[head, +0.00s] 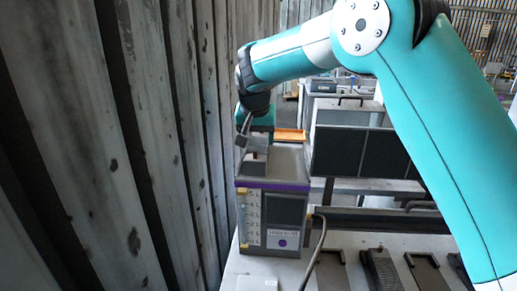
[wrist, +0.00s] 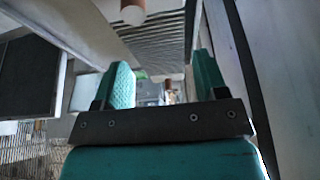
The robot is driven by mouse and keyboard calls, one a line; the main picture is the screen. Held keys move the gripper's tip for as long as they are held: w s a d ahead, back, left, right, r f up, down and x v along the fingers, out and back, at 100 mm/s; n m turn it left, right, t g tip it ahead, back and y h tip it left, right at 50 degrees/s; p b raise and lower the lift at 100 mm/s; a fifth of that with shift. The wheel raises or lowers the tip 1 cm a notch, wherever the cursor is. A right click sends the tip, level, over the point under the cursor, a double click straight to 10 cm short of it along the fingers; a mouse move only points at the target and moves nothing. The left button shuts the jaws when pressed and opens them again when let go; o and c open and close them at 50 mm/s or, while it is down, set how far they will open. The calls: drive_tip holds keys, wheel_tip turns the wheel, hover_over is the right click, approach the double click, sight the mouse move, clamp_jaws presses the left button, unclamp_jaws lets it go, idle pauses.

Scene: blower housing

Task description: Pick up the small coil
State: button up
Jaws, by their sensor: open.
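I cannot pick out the small coil for certain in either view. In the wrist view, a small brown and pale round piece (wrist: 132,13) shows at the top edge, cut off by the frame; I cannot tell whether it is the coil. My gripper (wrist: 163,78) is open, its two teal fingers apart, with nothing seen between them but distant background. In the head view, my gripper (head: 243,128) is small and partly hard to make out, hanging over the grey housing box (head: 284,168).
A ribbed metal wall (head: 150,130) stands close on the left. An orange tray (head: 290,135) lies behind the box. Dark panels (head: 350,150) stand to the right. Dark flat pieces (head: 381,268) and a cable (head: 317,255) are on the light bench at front right.

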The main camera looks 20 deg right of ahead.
sight(259, 145)
drive_tip(key=shift+p+x, duration=1.45)
drive_tip(key=shift+x, duration=1.35)
drive_tip(key=shift+d+r, duration=0.1)
drive_tip(key=shift+r, duration=0.05)
drive_tip(key=c, duration=0.8)
